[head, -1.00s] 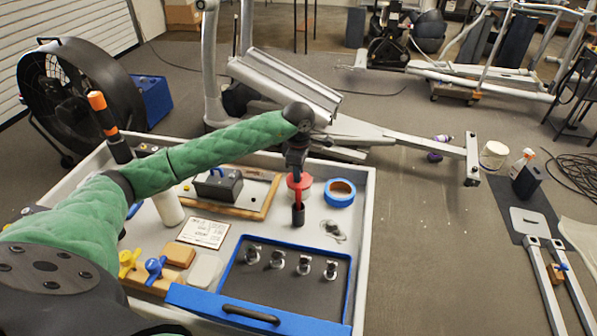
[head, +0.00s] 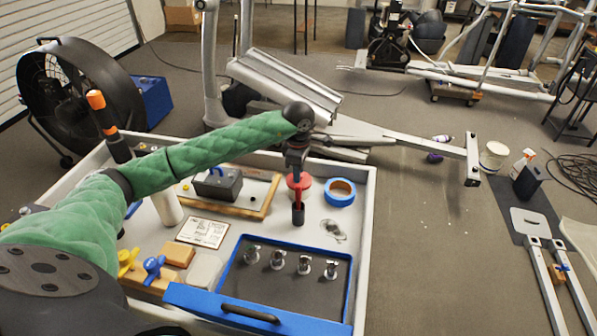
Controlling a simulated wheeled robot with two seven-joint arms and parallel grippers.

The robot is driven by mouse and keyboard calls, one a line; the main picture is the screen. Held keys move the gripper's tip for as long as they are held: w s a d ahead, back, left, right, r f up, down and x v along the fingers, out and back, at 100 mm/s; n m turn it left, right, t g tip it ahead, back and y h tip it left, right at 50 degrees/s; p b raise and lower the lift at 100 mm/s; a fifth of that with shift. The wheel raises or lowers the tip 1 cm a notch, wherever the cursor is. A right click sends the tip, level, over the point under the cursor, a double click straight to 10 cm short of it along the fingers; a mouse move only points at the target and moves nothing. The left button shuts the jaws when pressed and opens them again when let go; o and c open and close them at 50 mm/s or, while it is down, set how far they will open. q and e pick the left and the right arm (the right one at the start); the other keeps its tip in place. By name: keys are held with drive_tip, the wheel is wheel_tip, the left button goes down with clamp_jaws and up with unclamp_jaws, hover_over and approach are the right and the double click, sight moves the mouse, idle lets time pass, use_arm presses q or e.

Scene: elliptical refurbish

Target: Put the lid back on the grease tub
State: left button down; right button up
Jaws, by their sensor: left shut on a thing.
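My right gripper is not in view.
A blue ring (head: 341,192) stands right of the gripper. A small metal piece (head: 333,231) lies nearby. A blue-edged dark tray (head: 285,289) with several metal parts is in front. A dark box (head: 218,184) on a wooden board is left. The pale tray's wall (head: 367,235) bounds the right.

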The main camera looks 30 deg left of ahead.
use_arm(q)
drive_tip(key=shift+b, duration=0.35)
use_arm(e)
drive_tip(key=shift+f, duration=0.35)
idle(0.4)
use_arm(q)
drive_tip(key=c, duration=0.7)
unclamp_jaws()
drive_tip(key=shift+r+p, duration=0.75)
drive_tip(key=shift+r, duration=2.75)
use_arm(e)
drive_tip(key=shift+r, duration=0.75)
use_arm(q)
clamp_jaws()
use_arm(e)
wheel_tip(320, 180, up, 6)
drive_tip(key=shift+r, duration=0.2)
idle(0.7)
